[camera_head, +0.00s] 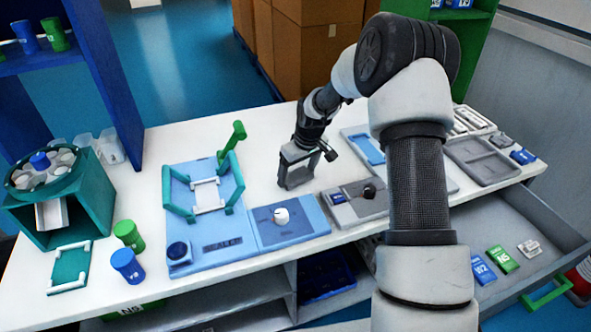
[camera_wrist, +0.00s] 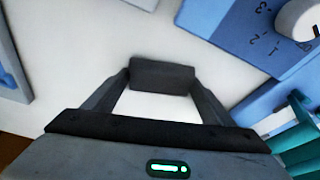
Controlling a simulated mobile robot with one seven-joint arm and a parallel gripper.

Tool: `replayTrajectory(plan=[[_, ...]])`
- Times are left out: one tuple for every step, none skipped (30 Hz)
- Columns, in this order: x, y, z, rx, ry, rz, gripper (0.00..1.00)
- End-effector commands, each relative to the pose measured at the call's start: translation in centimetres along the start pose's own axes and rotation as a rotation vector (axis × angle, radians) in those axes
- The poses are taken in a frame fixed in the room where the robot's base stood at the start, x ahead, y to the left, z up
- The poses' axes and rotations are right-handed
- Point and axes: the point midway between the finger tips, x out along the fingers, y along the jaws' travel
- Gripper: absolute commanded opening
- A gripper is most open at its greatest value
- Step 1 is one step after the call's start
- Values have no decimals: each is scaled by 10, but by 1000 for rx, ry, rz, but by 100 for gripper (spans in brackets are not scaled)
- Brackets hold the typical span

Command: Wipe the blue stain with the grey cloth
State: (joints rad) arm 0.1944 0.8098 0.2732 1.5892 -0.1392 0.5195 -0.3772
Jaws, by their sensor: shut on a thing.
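My gripper (camera_head: 297,168) is over the white table between the blue dial panel and the trays on the right. In the wrist view its two fingers (camera_wrist: 162,88) are shut on a dark grey block-like piece (camera_wrist: 162,72), which looks like the grey cloth. I cannot tell whether it touches the tabletop. I make out no blue stain on the white surface in either view; the gripper and held piece hide part of the table.
A blue panel with a white dial (camera_head: 281,216) and a grey panel with a black knob (camera_head: 369,191) stand close by. A blue board with green handles (camera_head: 205,195) is left. Grey trays (camera_head: 480,160) are right. An open drawer (camera_head: 520,225) juts out at front right.

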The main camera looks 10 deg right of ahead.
Motion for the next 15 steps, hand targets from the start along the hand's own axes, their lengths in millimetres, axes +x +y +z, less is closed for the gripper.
replayTrajectory(plan=[[4, -2, 9, 1, -17, -7, 53], [3, -3, 11, 1, -17, -7, 53], [2, -4, 14, 1, -17, -7, 53], [1, -4, 16, 1, -17, -7, 53], [0, -5, 18, 1, -16, -7, 53], [-1, -6, 22, 1, -17, -7, 53], [-2, -7, 24, 0, -17, -7, 53], [-3, -8, 27, 1, -16, -6, 53], [-4, -8, 30, 1, -16, -7, 53], [-5, -9, 32, 1, -15, -6, 53], [-6, -10, 34, 1, -15, -6, 53], [-6, -10, 37, 1, -16, -6, 53], [-7, -11, 38, 1, -15, -6, 53], [-8, -11, 40, 1, -15, -6, 53], [-8, -12, 41, 1, -15, -6, 53]])
